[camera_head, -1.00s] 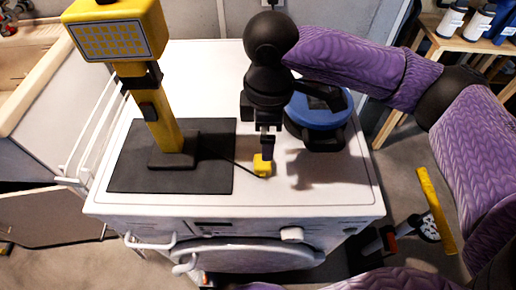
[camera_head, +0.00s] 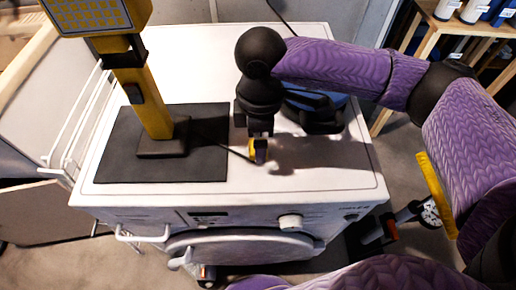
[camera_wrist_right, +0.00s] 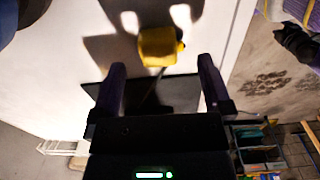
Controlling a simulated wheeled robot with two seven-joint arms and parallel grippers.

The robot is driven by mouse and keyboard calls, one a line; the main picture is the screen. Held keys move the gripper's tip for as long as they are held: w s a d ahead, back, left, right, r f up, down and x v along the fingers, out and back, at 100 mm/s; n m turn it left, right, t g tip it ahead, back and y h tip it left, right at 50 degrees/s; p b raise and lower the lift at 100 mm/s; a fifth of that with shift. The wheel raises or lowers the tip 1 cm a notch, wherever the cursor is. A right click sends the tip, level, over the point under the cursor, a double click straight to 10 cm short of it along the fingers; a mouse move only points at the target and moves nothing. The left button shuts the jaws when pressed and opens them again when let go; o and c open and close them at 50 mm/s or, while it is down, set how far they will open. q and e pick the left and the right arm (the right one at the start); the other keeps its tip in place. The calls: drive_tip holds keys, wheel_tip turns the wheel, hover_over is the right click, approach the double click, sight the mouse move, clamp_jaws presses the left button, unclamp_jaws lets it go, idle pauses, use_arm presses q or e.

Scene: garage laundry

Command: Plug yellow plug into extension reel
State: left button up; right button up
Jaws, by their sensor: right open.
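The yellow plug (camera_head: 252,149) is on or just above the white washer top, partly hidden behind my right gripper (camera_head: 260,152). A dark cord runs from it toward the lamp base. In the right wrist view the plug (camera_wrist_right: 158,46) appears just beyond and between the two spread fingers of my right gripper (camera_wrist_right: 160,82), which is open and not holding it. The blue and black extension reel (camera_head: 318,108) stands on the washer just right of the gripper, partly covered by my right arm. Its sockets cannot be made out. My left gripper is not in view.
A yellow work lamp (camera_head: 150,100) stands on a black mat (camera_head: 115,165) at the left of the washer top (camera_head: 310,180). The washer's front right surface is clear. A wooden shelf (camera_head: 450,35) with bottles stands at the back right.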

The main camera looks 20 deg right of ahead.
wheel_tip(320, 180, down, 4)
drive_tip(key=shift+w+a+f+b, duration=0.1)
drive_tip(key=shift+b, duration=0.75)
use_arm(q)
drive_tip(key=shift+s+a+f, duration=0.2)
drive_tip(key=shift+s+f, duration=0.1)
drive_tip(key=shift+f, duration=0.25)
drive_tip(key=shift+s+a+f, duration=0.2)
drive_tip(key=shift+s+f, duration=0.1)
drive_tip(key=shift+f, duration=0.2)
use_arm(e)
drive_tip(key=shift+r, duration=0.2)
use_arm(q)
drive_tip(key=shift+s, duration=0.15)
use_arm(e)
drive_tip(key=shift+c, duration=0.7)
drive_tip(key=c, duration=1.1)
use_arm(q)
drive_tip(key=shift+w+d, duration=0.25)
use_arm(e)
drive_tip(key=shift+c, duration=0.2)
